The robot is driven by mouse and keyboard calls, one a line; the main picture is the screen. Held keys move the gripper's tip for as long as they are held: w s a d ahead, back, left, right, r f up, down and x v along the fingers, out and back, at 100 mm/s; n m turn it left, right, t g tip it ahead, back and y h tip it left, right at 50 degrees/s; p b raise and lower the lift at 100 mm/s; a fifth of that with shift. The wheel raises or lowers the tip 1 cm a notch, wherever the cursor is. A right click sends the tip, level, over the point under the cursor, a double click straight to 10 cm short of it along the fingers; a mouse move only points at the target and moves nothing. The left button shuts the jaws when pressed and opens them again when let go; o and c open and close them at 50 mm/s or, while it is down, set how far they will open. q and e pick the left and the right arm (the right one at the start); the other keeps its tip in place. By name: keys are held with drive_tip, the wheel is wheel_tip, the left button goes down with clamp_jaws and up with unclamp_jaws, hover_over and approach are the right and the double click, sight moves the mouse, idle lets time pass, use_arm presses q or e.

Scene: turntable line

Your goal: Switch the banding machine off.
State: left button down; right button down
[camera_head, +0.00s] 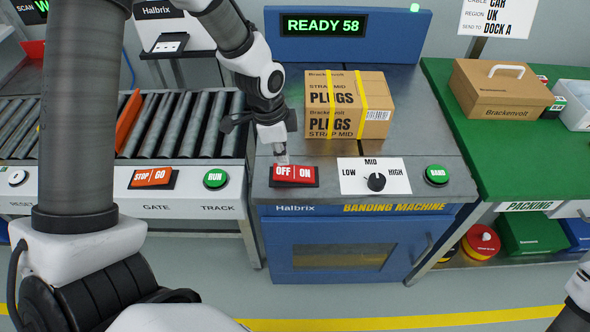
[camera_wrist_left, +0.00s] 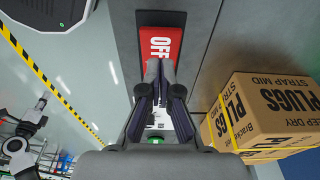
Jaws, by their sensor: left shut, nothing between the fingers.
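The blue and grey banding machine (camera_head: 318,225) stands in the middle of the head view. Its red OFF/ON rocker switch (camera_head: 306,174) sits on the front left of its top, OFF on the left half. My left gripper (camera_head: 281,160) is shut and empty, pointing down with its fingertips just behind or over the OFF half; I cannot tell whether they touch. In the left wrist view, the fingertips (camera_wrist_left: 160,66) cover the ON half, and the OFF lettering of the switch (camera_wrist_left: 160,45) shows. The display (camera_head: 323,25) reads READY 58, and a green lamp (camera_head: 414,8) is lit.
A strapped cardboard PLUGS box (camera_head: 345,105) stands behind the switch. A LOW/MID/HIGH dial (camera_head: 376,182) and green BAND button (camera_head: 437,175) are to the right. A roller track (camera_head: 180,125) lies left, a green packing table (camera_head: 470,150) right.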

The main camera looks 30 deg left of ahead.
sight(284, 171)
use_arm(q)
drive_tip(key=shift+f+b, duration=0.85)
drive_tip(key=shift+f, duration=1)
idle(0.6)
wheel_tip(284, 171, up, 7)
drive_tip(key=p, duration=0.7)
drive_tip(key=shift+r+p, duration=0.1)
drive_tip(key=shift+p, duration=0.25)
